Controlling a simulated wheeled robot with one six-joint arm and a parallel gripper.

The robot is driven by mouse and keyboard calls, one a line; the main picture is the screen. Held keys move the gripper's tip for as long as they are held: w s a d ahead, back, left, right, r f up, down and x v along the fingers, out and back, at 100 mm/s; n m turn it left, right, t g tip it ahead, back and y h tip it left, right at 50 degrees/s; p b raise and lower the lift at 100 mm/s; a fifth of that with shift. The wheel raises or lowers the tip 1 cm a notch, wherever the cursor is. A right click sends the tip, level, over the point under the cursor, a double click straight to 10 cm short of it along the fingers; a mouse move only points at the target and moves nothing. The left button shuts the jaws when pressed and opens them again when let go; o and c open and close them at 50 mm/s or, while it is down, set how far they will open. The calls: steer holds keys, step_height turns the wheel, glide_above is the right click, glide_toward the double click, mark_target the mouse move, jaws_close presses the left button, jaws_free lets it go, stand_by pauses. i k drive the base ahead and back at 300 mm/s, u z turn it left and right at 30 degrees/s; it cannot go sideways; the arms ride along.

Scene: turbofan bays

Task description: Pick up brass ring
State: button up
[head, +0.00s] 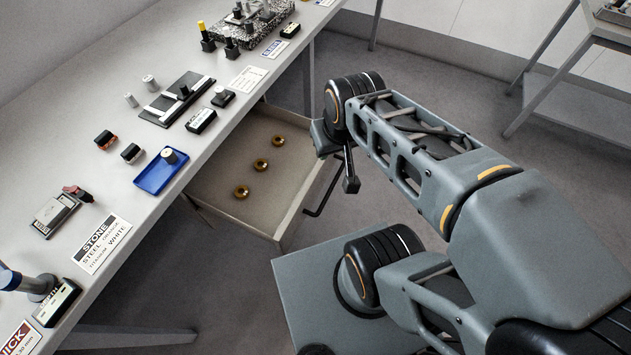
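Three brass rings lie in a loose row on the floor of an open drawer (212,200) under the workbench. The far ring (278,140), the middle ring (260,166) and the near ring (241,191) are apart from one another. My gripper (349,180) is to the right of the rings, by the drawer's front edge, and does not touch any ring. Only a dark finger part shows below my wrist, so its opening is unclear.
The workbench (60,150) stands on the left, holding a blue tray (161,170), small blocks and label cards. The drawer's dark handle (325,189) sticks out near my gripper. A grey shelf or trolley (580,115) stands at the far right, with open floor between.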

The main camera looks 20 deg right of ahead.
mark_target(276, 137)
steer(key=z, duration=1.95)
steer(key=i, duration=1.55)
steer(key=u, duration=3.5)
steer(key=i, duration=0.5)
steer(key=z, duration=0.05)
